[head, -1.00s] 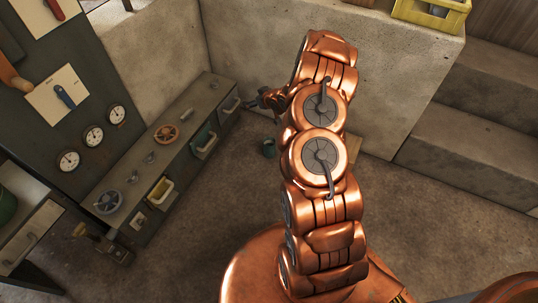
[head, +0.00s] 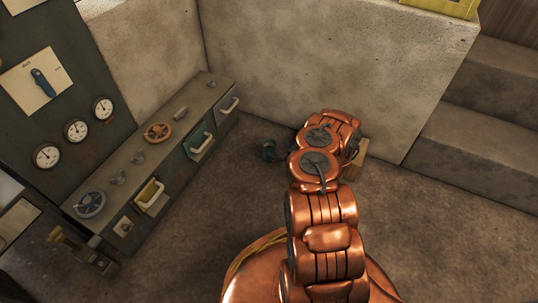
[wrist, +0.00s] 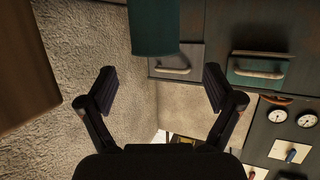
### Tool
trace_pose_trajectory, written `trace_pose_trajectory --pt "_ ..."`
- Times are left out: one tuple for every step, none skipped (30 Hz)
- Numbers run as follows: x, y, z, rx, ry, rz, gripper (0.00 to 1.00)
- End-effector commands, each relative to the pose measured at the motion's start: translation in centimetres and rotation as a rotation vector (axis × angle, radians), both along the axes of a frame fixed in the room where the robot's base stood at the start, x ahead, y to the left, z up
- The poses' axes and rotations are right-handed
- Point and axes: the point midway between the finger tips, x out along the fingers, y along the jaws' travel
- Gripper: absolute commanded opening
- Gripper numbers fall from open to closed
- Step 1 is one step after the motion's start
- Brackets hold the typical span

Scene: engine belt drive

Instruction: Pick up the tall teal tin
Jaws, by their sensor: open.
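In the wrist view the tin (wrist: 154,26) shows at the top middle, cut off by the picture edge. My gripper (wrist: 160,76) is open, with its two dark fingers spread apart and nothing between them. The tin lies ahead of the fingertips, roughly in line with the gap between them.
A dark cabinet (head: 150,165) with grey, teal and yellow drawers runs along the left. A wooden block (head: 361,151) sits right of my arm; a brown wooden surface (wrist: 25,60) fills the wrist view's left edge. Concrete steps (head: 470,150) rise at right. Open floor lies left of my arm.

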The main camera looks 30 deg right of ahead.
Motion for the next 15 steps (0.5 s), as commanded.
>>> trace_pose_trajectory --pt "0.5 0.1 -0.4 -0.001 -0.001 0.002 0.91" --pt "0.9 0.2 -0.5 -0.001 -0.001 0.002 0.91" --pt "1.3 0.2 -0.6 -0.002 0.0 0.003 0.91" --pt "1.5 0.2 -0.7 -0.002 0.0 0.003 0.91" --pt "1.7 0.2 -0.7 -0.003 0.0 0.002 0.91" --pt "1.9 0.2 -0.7 -0.003 0.0 0.001 0.91" --pt "2.0 0.2 -0.8 -0.003 0.001 0.001 0.91" --pt "2.0 0.2 -0.8 -0.002 0.001 0.0 0.91" --pt "2.2 0.2 -0.9 -0.002 0.001 0.0 0.91" --pt "2.3 0.2 -1.1 -0.002 0.001 0.0 0.91" --pt "2.5 0.1 -1.2 -0.002 0.001 0.0 0.91" --pt "2.8 0.1 -1.5 -0.002 0.001 0.0 0.91" --pt "3.0 0.2 -1.7 -0.003 0.0 0.0 0.91" --pt "3.3 0.2 -1.9 -0.004 -0.001 0.001 0.91" --pt "3.6 0.2 -2.2 -0.003 -0.001 0.002 0.91"
